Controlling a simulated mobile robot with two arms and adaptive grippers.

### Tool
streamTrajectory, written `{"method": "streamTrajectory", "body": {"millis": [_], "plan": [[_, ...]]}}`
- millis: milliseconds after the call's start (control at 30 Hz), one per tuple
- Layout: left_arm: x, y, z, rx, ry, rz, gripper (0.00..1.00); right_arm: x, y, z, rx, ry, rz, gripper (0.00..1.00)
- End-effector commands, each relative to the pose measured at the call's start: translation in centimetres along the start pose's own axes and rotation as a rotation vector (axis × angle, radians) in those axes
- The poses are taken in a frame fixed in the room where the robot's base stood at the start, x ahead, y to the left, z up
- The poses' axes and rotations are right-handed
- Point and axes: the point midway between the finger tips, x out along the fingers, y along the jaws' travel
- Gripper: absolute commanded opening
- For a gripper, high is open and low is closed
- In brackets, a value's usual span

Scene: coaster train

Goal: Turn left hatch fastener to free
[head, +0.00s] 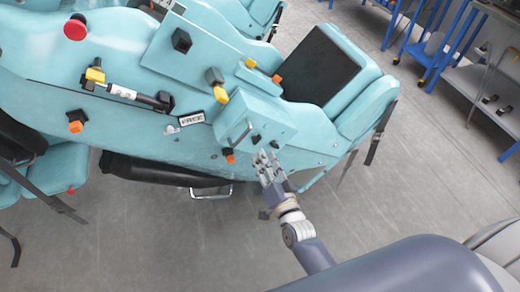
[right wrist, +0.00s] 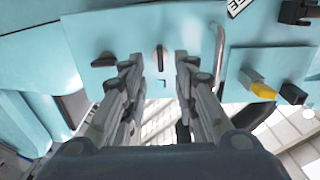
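The hatch (head: 268,122) is a teal panel on the side of the teal coaster car, with a thin metal handle (head: 240,133). Two small dark fasteners sit on it: the left one (head: 256,139) close to the handle and the right one (head: 276,143). In the right wrist view the order is reversed, with the left fastener (right wrist: 160,57) as an upright dark bar near the middle and the right fastener (right wrist: 104,60) farther left. My right gripper (head: 264,158) is open just below the hatch. Its fingers (right wrist: 158,76) stand on either side of the left fastener in the picture; contact is unclear. My left gripper is out of view.
A yellow-tipped knob (head: 220,95) and orange knobs (head: 231,158) stick out near the hatch. A black seat pad (head: 318,65) lies behind it. A blue-framed shelf (head: 485,80) stands at the upper right. The grey floor (head: 400,180) below right is open.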

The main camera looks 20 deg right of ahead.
Motion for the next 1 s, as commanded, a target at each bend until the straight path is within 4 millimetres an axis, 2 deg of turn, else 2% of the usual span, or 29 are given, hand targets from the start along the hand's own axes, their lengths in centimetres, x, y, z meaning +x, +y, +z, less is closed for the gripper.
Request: {"method": "streamTrajectory", "body": {"millis": [100,333,900,1000], "plan": [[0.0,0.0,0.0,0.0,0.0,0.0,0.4,-2.4,0.1,0.1,-0.001,-0.003,0.001,0.28],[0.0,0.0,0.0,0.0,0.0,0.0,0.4,-4.9,0.0,0.1,0.0,-0.002,0.0,0.28],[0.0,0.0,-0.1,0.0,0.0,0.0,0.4,-5.2,0.0,0.0,0.0,-0.001,0.0,0.28],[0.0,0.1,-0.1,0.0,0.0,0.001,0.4,-5.3,0.4,0.6,-0.008,-0.015,0.007,0.28]]}}
